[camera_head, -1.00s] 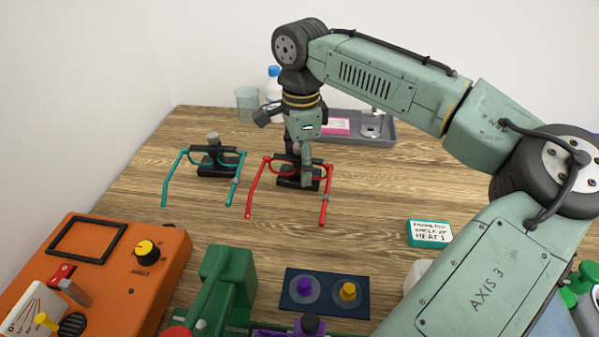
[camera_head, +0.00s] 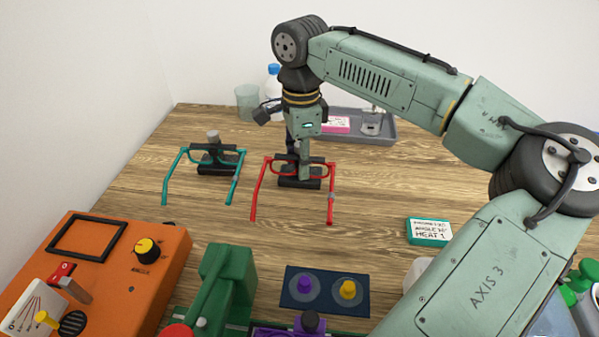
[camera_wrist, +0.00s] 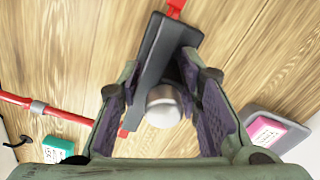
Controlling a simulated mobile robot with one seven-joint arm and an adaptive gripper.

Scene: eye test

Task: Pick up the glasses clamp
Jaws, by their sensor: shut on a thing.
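Red glasses (camera_head: 257,194) are held by a dark clamp (camera_head: 300,183) on the wooden table, right of the teal glasses. My gripper (camera_head: 299,165) points down at this clamp and hides part of it. In the wrist view, my gripper (camera_wrist: 165,105) has its fingers on either side of the clamp's dark body (camera_wrist: 160,60) and silver knob (camera_wrist: 163,108), shut on the clamp. Any gap under the clamp cannot be told. The teal glasses (camera_head: 171,179) sit in a similar dark clamp (camera_head: 214,168) with a grey knob.
A grey tray (camera_head: 385,138) with a pink-labelled item stands behind my gripper. An orange control box (camera_head: 110,290), a green device (camera_head: 225,285) and a navy pad (camera_head: 325,304) fill the front. A green-edged sign (camera_head: 429,232) lies right. The middle table is clear.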

